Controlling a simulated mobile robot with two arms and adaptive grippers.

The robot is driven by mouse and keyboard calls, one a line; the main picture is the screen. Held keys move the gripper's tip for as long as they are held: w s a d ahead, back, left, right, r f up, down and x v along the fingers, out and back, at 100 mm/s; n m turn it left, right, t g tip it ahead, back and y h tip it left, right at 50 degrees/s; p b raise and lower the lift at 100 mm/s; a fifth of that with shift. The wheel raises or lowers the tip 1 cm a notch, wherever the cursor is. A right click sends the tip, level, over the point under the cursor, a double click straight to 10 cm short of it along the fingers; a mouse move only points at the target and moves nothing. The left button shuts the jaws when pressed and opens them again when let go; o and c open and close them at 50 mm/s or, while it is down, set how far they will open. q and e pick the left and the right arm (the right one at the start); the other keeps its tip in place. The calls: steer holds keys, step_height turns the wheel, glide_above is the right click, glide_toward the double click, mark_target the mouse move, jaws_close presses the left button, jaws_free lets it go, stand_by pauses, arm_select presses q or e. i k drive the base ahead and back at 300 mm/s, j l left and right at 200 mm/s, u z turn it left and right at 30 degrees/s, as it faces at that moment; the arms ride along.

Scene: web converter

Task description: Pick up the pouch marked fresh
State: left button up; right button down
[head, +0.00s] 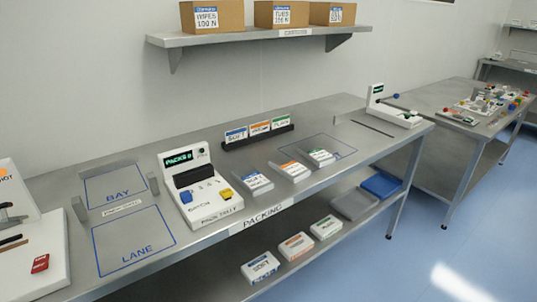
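Several small white packs with coloured label bands are in the head view. On the bench top lie one with a blue band (256,183), one with an orange band (290,170) and one with a green band (320,158), in a row right of the packing machine. On the lower shelf lie another blue-banded pack (260,267), an orange-banded pack (296,246) and a green-banded pack (326,227). The print is too small for me to tell which is marked fresh. Neither of my grippers is in view.
The white packing machine (201,189) stands left of the packs. A dark rack (258,140) of upright cards stands behind them. The outlined bay (115,190) and lane (134,240) are empty. Grey and blue trays (381,185) sit on the lower shelf.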

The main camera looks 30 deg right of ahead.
mark_target(294, 171)
steer(key=z, duration=1.25)
